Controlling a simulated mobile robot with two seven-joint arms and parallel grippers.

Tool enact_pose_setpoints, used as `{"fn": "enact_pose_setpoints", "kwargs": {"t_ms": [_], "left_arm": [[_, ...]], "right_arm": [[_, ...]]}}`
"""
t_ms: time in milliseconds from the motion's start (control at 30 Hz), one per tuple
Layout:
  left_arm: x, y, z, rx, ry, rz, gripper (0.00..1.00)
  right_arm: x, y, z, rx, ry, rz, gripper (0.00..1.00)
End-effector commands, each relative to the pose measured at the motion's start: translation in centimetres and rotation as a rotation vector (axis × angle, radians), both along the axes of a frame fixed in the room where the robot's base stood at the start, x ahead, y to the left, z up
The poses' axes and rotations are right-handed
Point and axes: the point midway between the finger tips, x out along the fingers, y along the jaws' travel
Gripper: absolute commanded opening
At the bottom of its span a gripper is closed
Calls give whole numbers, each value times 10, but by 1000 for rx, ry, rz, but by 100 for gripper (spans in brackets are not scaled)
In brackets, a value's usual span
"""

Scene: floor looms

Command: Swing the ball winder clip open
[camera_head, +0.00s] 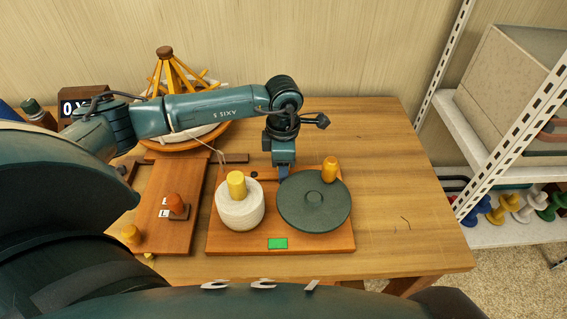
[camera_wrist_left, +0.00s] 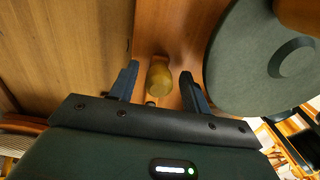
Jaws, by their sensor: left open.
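The ball winder stands on a wooden board (camera_head: 225,243), with a white yarn cone (camera_head: 239,212) on a yellow core (camera_head: 236,185) and a dark green disc (camera_head: 312,208) beside it. An orange handle (camera_head: 330,170) stands on the disc's back right. My left gripper (camera_head: 284,174) reaches down at the board's back edge, between cone and disc. In the left wrist view, its open fingers (camera_wrist_left: 158,88) stand either side of an olive-yellow knob (camera_wrist_left: 159,76), with gaps on both sides. This knob seems to be the clip's; my gripper hides it in the head view. My right gripper is not in view.
A wooden yarn swift (camera_head: 175,75) stands behind my left arm. The table (camera_head: 400,210) is largely clear on the right. A shelf (camera_head: 510,232) with coloured pieces stands beyond it.

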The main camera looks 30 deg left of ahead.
Motion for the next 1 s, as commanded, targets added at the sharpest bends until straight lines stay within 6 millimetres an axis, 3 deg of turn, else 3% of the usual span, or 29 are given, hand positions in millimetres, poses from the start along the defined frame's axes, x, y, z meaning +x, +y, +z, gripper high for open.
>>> {"fn": "enact_pose_setpoints", "kwargs": {"t_ms": [233,700,1000], "left_arm": [[1,0,17,-1,-3,1,48],[0,0,113,0,-4,0,48],[0,0,132,0,0,-1,48]], "right_arm": [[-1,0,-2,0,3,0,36],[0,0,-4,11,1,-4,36],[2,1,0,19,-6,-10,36]]}}
